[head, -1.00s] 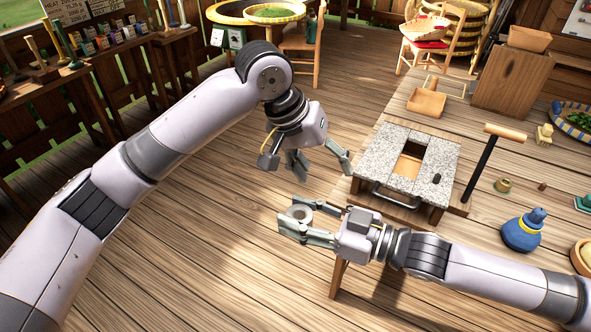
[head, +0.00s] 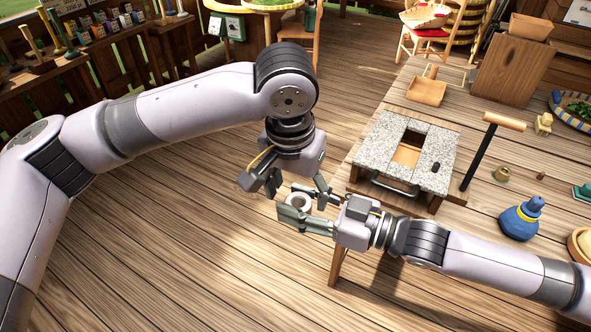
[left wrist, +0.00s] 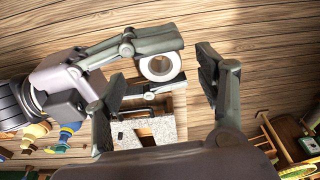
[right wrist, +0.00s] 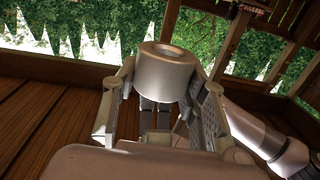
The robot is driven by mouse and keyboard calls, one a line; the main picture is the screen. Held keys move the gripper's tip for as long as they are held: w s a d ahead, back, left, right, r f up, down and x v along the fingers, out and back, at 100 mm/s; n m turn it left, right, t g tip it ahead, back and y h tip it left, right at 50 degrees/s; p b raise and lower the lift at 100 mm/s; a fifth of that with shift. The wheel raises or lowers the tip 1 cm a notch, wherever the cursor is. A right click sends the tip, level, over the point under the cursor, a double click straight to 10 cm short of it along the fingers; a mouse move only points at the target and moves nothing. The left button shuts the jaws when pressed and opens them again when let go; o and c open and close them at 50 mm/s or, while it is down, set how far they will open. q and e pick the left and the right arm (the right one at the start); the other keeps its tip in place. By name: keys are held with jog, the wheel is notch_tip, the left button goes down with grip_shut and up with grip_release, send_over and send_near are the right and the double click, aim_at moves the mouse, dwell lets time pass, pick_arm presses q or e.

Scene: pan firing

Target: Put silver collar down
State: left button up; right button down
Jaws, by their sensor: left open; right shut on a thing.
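The silver collar (head: 303,201) is a short, thick ring with a round hole. My right gripper (head: 300,214) is shut on it and holds it in the air, left of the table's near end. The right wrist view shows the collar (right wrist: 165,75) between the right fingers. My left gripper (head: 298,187) is open and empty, close to the collar. In the left wrist view, the collar (left wrist: 147,70) appears between the open left fingers, with the right gripper's fingers beside it. Whether the left fingers touch it cannot be told.
A stone-topped block with an opening (head: 436,172) stands on the wooden table (head: 470,240). A hammer-like tool (head: 480,155), a blue bottle (head: 521,222) and a small wooden pan (head: 427,91) are also there. Open floor lies below the grippers.

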aim_at(299, 202)
pick_arm(q)
jog(key=shift+w+d+f, duration=0.1)
jog(key=shift+w+f, duration=0.05)
jog(key=shift+f, duration=0.85)
jog(key=shift+w+d+f, duration=0.1)
jog(key=shift+w+f, duration=0.05)
jog(key=shift+f, duration=0.8)
pick_arm(e)
jog(key=shift+r, duration=0.1)
pick_arm(q)
jog(key=shift+c, duration=0.2)
jog(key=c, duration=1.5)
pick_arm(e)
jog(key=c, duration=0.9)
grip_release()
